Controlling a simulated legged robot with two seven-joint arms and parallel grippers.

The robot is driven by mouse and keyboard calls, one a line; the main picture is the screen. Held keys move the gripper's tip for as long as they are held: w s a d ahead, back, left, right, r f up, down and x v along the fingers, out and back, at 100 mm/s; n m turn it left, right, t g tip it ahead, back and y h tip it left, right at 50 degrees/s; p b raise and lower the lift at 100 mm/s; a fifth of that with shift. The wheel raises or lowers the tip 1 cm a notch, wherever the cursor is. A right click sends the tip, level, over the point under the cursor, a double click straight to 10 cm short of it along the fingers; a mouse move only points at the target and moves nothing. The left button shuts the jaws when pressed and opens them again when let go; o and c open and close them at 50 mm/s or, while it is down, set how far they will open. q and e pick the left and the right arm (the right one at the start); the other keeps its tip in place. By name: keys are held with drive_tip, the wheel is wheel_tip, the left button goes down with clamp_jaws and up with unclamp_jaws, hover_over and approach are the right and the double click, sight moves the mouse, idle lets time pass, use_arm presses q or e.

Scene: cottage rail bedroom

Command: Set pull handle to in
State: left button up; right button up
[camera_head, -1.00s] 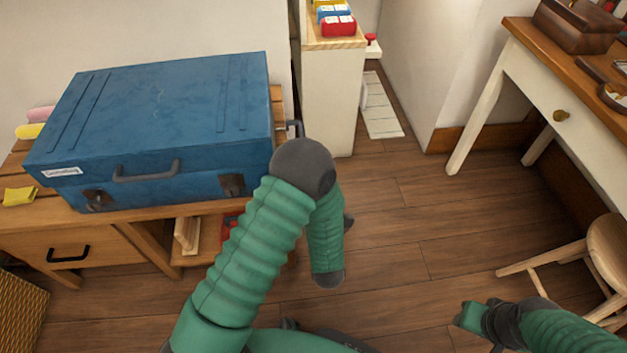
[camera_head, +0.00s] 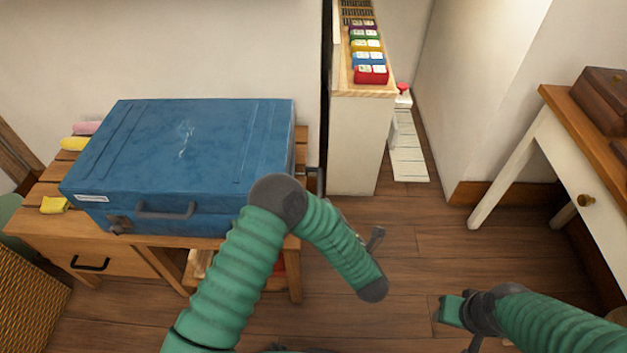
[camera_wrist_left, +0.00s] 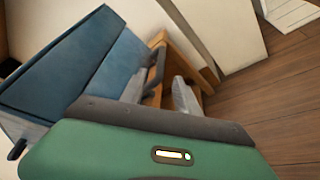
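A blue suitcase (camera_head: 190,150) lies flat on a wooden bench. A dark pull handle (camera_head: 314,172) sticks out at its right end, beside the bench. In the left wrist view the suitcase (camera_wrist_left: 75,65) is tilted across the left, with the dark handle (camera_wrist_left: 155,72) standing out from its end. My left arm bends in front of the suitcase's right corner. Its hand is mostly hidden behind the forearm; a dark part shows right of it. Its fingers cannot be made out clearly. My right gripper (camera_head: 452,309) is low at the right, over the floor, apart from everything.
The bench has a drawer with a black handle (camera_head: 90,263). A yellow cloth (camera_head: 54,205) lies on its left end. A narrow white shelf (camera_head: 355,145) with coloured boxes stands behind right. A white desk (camera_head: 530,130) stands far right. Floor between is clear.

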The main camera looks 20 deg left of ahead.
sight(320, 180)
use_arm(q)
drive_tip(key=b+x, duration=0.2)
drive_tip(key=x, duration=0.4)
drive_tip(key=b+x, duration=0.2)
drive_tip(key=x, duration=0.5)
drive_tip(key=shift+w+d+f, duration=0.15)
drive_tip(key=shift+d+f, duration=0.05)
drive_tip(key=shift+w+a, duration=0.2)
drive_tip(key=shift+r, duration=0.1)
drive_tip(key=shift+d, duration=0.1)
drive_tip(key=shift+c, duration=0.4)
drive_tip(key=c, duration=0.7)
clamp_jaws()
drive_tip(key=shift+s, duration=0.15)
